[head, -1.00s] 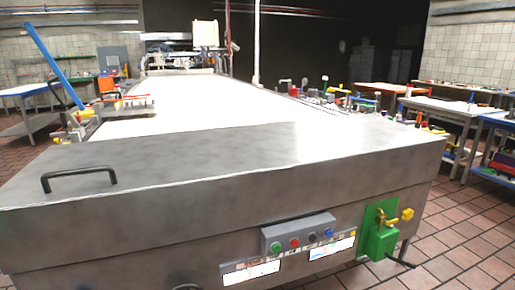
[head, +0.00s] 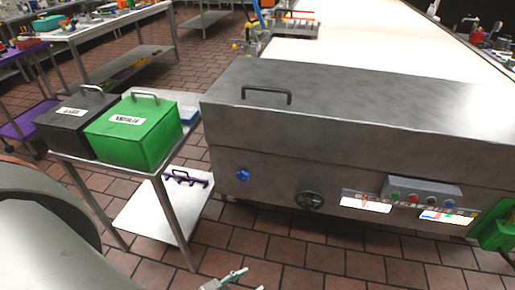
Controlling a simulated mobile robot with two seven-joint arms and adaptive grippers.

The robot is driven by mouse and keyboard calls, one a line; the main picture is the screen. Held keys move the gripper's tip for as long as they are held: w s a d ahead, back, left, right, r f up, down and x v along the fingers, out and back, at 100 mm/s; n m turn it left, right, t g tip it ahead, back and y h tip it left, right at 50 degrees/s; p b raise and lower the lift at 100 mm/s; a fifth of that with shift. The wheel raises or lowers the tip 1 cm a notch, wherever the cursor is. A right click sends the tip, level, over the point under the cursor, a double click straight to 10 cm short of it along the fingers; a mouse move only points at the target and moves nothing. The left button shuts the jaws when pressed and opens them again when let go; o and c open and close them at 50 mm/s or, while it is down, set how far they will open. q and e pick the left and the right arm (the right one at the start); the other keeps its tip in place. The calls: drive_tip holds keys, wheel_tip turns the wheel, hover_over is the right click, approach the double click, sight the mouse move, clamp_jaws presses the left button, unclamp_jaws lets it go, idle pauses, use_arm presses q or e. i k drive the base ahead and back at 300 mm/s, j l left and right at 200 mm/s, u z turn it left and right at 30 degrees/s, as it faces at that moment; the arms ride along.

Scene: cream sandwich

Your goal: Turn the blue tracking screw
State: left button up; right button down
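The blue tracking screw (head: 243,175) is a small blue knob on the front panel of the steel conveyor machine (head: 330,125), near its left end. Part of a gripper, which I take to be my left gripper (head: 240,280), shows at the bottom edge of the head view. It is below the screw and well apart from it. My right gripper is not in view.
A steel cart (head: 185,150) with a black box and a green box (head: 135,135) stands left of the machine. A dark round knob (head: 309,200) and a button box (head: 420,190) sit right of the screw. Tiled floor (head: 330,262) lies open in front.

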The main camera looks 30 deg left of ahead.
sight(242, 175)
drive_tip(key=j+u, duration=0.15)
drive_tip(key=u, duration=0.85)
drive_tip(key=i, duration=0.05)
